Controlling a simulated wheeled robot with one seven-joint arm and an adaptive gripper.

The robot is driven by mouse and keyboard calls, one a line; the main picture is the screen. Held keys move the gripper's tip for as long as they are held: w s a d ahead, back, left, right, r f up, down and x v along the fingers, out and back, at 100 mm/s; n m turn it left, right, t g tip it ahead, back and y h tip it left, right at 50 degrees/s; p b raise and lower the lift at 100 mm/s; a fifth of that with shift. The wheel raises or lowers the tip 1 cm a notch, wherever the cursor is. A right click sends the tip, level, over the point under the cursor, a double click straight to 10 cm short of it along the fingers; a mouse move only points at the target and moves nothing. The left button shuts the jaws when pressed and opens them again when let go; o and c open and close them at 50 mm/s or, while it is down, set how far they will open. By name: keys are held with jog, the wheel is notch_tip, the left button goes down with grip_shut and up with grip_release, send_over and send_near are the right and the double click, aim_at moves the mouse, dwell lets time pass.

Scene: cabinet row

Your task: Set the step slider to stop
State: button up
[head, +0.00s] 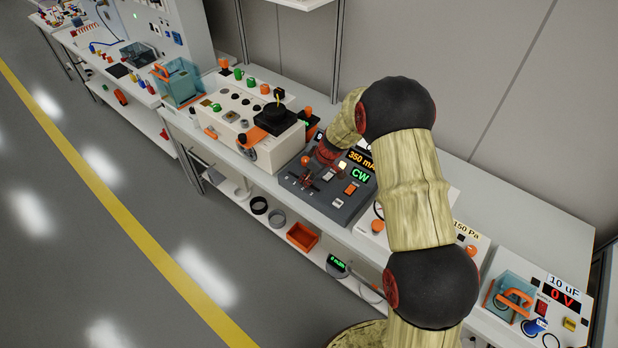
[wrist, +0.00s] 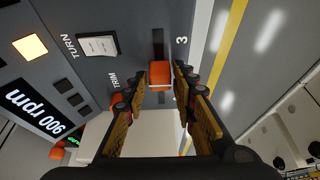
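The slider's orange knob (wrist: 160,75) sits in a dark slot on a dark grey panel in the wrist view. My gripper (wrist: 161,78) has one fingertip on each side of this knob, with little or no gap showing, and looks shut on it. The slot runs above the knob, and a short dark stretch shows below it. A "3" is printed beside the slot; no stop mark is readable. In the head view my gripper (head: 308,178) is over the left part of the dark control box (head: 345,205); the knob itself cannot be made out there.
In the head view, a cream box (head: 245,125) with knobs stands close on the left. The floor (head: 90,220) in front is clear.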

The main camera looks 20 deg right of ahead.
aim_at(288, 171)
jog(key=c, duration=0.6)
grip_shut()
jog(key=w+a, duration=0.1)
jog(key=w, duration=0.1)
jog(key=w+a, duration=0.3)
jog(key=w, duration=0.1)
jog(key=shift+w+a, duration=0.35)
jog(key=shift+a, duration=0.05)
jog(key=shift+r, duration=0.1)
jog(key=shift+w, duration=0.1)
jog(key=o, duration=0.5)
grip_release()
jog(key=shift+o, duration=1.3)
jog(key=shift+a, duration=0.1)
jog(key=shift+o, duration=1.1)
